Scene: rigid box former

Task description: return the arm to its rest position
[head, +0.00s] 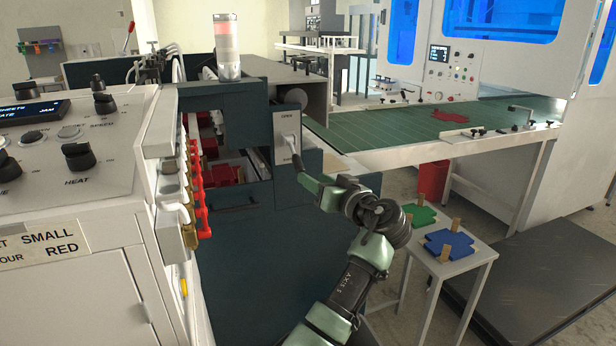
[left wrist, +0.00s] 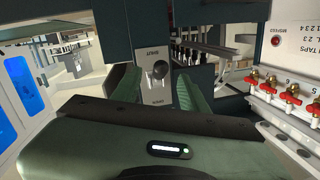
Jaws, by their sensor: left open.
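My left gripper (head: 303,179) is in front of the dark teal machine (head: 240,130), just below a lever (head: 293,150) on a pale switch plate (head: 283,124). In the left wrist view my left gripper (left wrist: 156,78) is open, with its two green fingers apart. My right gripper is in neither view.
A white control cabinet (head: 75,250) with knobs stands close on the left, beside red-handled taps (head: 201,200). A small white table (head: 465,262) with green (head: 419,215) and blue (head: 449,243) flat pieces stands right of my arm. A green worktable (head: 400,135) lies beyond.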

